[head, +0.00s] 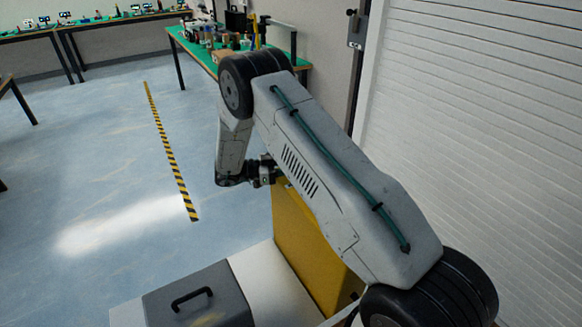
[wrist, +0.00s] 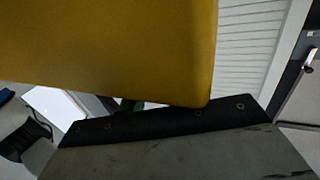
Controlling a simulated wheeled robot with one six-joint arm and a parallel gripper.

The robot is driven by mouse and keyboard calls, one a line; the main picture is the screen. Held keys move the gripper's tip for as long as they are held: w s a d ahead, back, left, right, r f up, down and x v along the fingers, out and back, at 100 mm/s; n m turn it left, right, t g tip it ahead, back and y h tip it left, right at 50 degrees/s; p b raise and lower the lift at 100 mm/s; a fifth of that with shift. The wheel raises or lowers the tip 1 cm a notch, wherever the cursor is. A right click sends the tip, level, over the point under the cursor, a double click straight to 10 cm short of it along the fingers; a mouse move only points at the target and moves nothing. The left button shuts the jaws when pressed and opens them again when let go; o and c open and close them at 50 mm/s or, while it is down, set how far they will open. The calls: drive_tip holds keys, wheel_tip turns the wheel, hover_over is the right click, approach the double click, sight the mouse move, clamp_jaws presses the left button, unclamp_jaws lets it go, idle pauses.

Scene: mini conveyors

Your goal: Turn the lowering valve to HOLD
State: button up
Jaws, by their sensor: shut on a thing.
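I cannot make out the lowering valve or its markings in either view. My gripper (head: 268,173) is at the end of my downward-bent arm, at the upper left edge of an upright yellow panel (head: 298,235). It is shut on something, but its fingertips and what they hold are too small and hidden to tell. In the wrist view the yellow panel (wrist: 110,45) fills the upper left, close to the camera.
A grey box with a black handle (head: 196,303) sits on a white surface (head: 265,285) at the front. A white slatted shutter (head: 480,110) stands at the right. A green-topped bench (head: 200,52) with items stands behind. Blue floor with a striped line (head: 168,145) is open at left.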

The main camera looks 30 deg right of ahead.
drive_tip(key=shift+m+g+y, duration=0.4)
drive_tip(key=shift+m+g, duration=0.2)
drive_tip(key=shift+g, duration=0.3)
drive_tip(key=o, duration=1)
drive_tip(key=shift+c, duration=0.2)
drive_tip(key=v, duration=0.7)
drive_tip(key=shift+w+a, duration=0.3)
drive_tip(key=shift+w, duration=0.05)
drive_tip(key=shift+r, duration=0.1)
